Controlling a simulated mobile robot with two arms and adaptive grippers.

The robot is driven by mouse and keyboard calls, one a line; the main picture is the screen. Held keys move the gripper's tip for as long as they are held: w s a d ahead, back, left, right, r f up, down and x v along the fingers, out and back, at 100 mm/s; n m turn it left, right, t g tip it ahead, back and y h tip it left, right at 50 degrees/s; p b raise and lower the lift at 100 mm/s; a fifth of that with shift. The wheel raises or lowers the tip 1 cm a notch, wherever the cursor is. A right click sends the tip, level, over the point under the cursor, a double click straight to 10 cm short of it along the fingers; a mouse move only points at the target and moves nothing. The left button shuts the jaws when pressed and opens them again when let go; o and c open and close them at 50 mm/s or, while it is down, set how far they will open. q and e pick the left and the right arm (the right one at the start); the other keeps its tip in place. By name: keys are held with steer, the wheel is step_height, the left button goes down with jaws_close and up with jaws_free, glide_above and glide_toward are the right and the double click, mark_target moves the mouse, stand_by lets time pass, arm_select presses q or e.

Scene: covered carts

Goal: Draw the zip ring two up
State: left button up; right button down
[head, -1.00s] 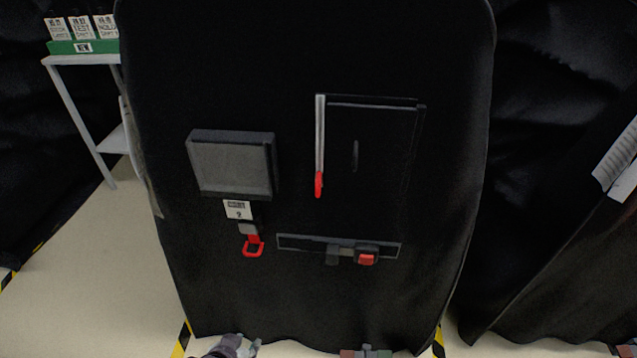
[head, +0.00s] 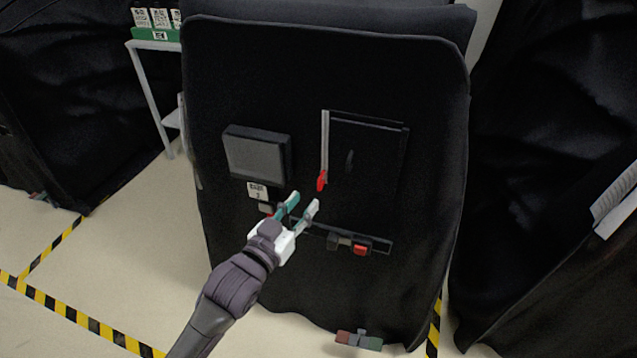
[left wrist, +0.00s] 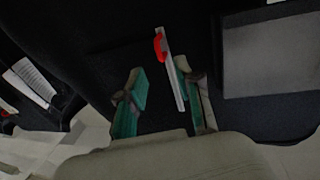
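The red zip ring (head: 321,181) hangs at the lower end of the pale zip strip (head: 325,142) on the front of the black cover. My left gripper (head: 303,203) is open and empty, below and left of the ring in the head view. Its fingertips look close to the cover, but I cannot tell the exact gap. In the left wrist view the ring (left wrist: 160,46) and strip (left wrist: 174,85) show beyond the open gripper (left wrist: 160,72). The ring is not between the fingers. My right gripper is not in view.
A grey window panel (head: 256,156) is left of the zip, with a small label (head: 257,190) below it. A strap with a red-buttoned buckle (head: 360,248) lies below the zip. A small table (head: 150,45) stands back left. Striped tape (head: 65,310) marks the floor.

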mark_target(318, 186)
arm_select(q)
steer(key=x, duration=0.7)
steer(key=shift+w+d, duration=0.2)
steer(key=shift+w, duration=0.05)
jaws_close()
